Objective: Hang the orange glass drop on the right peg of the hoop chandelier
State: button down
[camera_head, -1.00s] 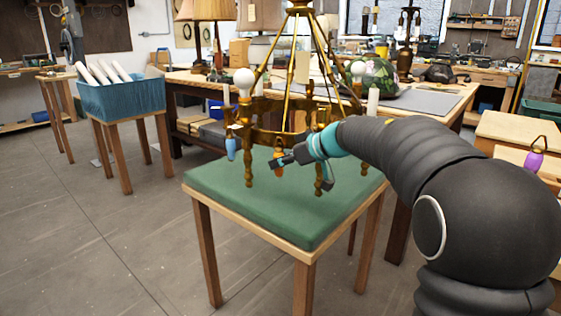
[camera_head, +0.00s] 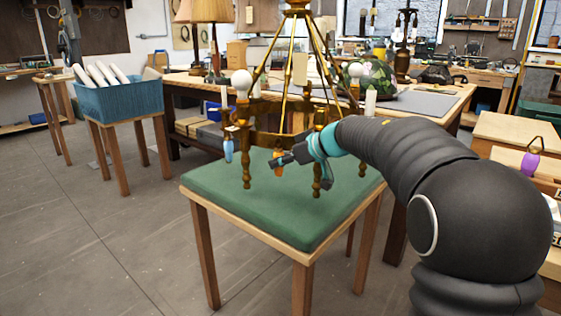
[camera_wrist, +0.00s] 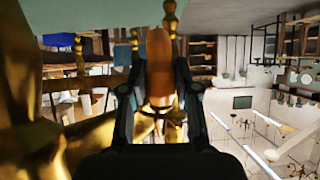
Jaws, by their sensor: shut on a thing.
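The brass hoop chandelier (camera_head: 262,139) hangs above the green-topped table. The orange glass drop (camera_head: 277,171) is at my gripper's tip, below the hoop, in the head view. In the wrist view the orange drop (camera_wrist: 159,62) lies between the two fingers of my gripper (camera_wrist: 158,100), with a brass cap and loop at its near end. My gripper (camera_head: 284,159) is shut on it. A blue drop (camera_head: 228,150) hangs at the hoop's left. I cannot tell whether the orange drop's loop touches a peg; the right peg is not clearly visible.
The green table (camera_head: 230,194) is bare below the chandelier. A purple drop (camera_head: 529,162) is at the far right. A blue basket (camera_head: 118,101) with white tubes stands on a stool at left. Brass chandelier parts (camera_wrist: 60,140) are close beside my gripper in the wrist view.

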jog(key=shift+f, duration=0.2)
jog(key=shift+f, duration=0.35)
jog(key=shift+w+f, duration=0.1)
jog(key=shift+f, duration=0.1)
dwell(0.4)
jog(key=c, duration=0.8)
grip_release()
jog(key=shift+o, duration=0.2)
jog(key=v, duration=0.8)
jog(key=shift+a, duration=0.1)
dwell(0.6)
